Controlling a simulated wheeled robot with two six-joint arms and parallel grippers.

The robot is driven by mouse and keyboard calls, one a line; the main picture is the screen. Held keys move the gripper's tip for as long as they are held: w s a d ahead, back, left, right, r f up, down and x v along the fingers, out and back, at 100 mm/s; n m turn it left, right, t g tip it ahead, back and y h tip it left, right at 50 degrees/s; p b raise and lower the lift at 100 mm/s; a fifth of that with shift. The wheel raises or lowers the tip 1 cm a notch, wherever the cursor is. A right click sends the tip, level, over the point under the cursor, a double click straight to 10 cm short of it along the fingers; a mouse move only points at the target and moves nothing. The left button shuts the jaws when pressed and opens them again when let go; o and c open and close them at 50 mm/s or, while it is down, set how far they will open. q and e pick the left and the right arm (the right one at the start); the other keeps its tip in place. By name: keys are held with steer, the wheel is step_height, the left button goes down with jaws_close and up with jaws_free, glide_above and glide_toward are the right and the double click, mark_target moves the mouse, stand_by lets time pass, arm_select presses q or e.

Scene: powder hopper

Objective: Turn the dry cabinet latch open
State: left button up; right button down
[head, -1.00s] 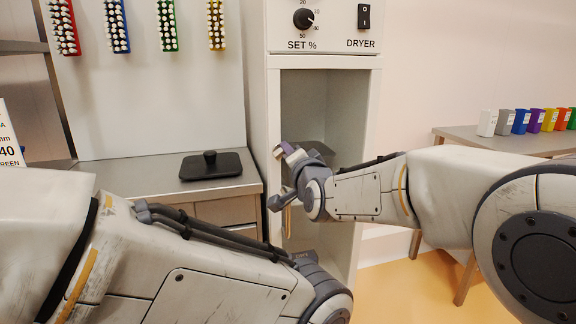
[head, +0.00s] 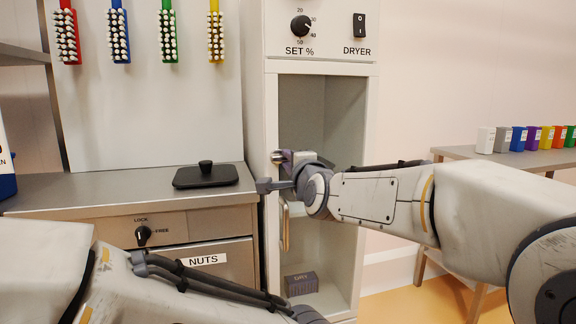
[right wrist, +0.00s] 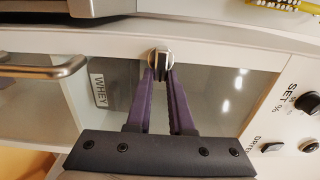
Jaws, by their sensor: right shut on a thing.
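The dry cabinet (head: 365,150) stands upright in the middle of the head view, with a clear front. Its latch is a small metal knob (right wrist: 160,62) on the pale door frame, seen in the right wrist view. My right gripper (right wrist: 160,76) has its two purple fingers closed on either side of this knob. In the head view my right gripper (head: 281,158) is at the cabinet's left front edge, and the wrist hides part of the front. A bar handle (right wrist: 45,69) is beside the latch; it shows below the gripper in the head view (head: 285,230). My left gripper is out of view.
A control panel (head: 330,30) with a SET % dial and DRYER switch is above. A steel counter (head: 110,188) with a black lidded tray (head: 206,176) and a NUTS drawer (head: 215,262) stands left. A dark box (head: 301,284) is low inside the cabinet.

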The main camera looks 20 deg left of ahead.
stand_by(0.3)
steer(key=c, duration=0.8)
jaws_free()
steer(key=v, duration=1)
steer(key=shift+d, duration=0.2)
steer(key=shift+s, duration=0.15)
